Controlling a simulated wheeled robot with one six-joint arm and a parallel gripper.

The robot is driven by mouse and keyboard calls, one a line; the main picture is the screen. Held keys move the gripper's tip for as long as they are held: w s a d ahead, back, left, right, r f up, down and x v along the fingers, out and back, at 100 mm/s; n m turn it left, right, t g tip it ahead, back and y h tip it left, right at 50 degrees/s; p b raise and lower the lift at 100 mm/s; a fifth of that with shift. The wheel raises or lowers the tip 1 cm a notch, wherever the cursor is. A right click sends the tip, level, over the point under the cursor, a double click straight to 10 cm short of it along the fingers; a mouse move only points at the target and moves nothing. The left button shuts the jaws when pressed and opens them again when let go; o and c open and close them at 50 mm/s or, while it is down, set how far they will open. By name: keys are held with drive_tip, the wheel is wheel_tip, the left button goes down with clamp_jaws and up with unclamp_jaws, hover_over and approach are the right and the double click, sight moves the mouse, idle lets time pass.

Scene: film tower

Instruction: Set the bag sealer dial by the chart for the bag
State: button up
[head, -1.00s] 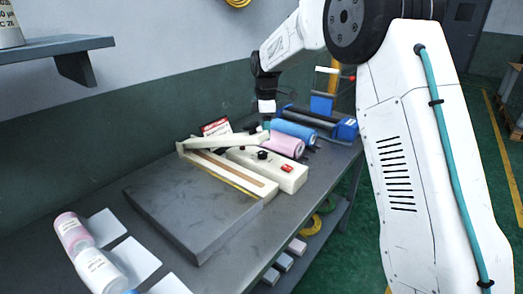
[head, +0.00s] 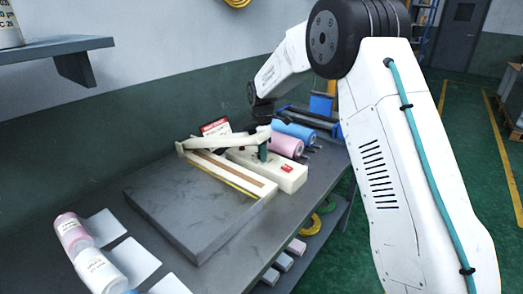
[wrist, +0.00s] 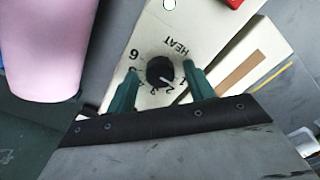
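The cream bag sealer (head: 215,172) stands on the bench with its long arm raised. Its black dial (wrist: 160,70) shows in the wrist view, with HEAT and numbers around it. A pale mark on the dial appears to face the low numbers near 1 and 2; the exact setting is hard to tell. My gripper (wrist: 162,72) is open, with a green finger on each side of the dial and gaps visible. In the head view my gripper (head: 263,150) is over the sealer's control box (head: 285,174). A small red-and-white card (head: 215,127) stands behind the sealer; its text is unreadable.
Pink (head: 286,146) and blue (head: 294,131) rolls lie close behind the control box; the pink roll (wrist: 42,45) also shows in the wrist view. A grey slab (head: 190,215) lies in front. Labelled rolls (head: 100,271) and pale sheets (head: 132,260) lie at lower left.

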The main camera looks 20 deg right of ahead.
drive_tip(key=c, duration=0.9)
drive_tip(key=shift+o, duration=0.2)
drive_tip(key=m, duration=0.3)
drive_tip(key=shift+m, duration=1.9)
drive_tip(key=shift+s, duration=0.1)
drive_tip(key=o, duration=1)
drive_tip(key=shift+c, duration=0.2)
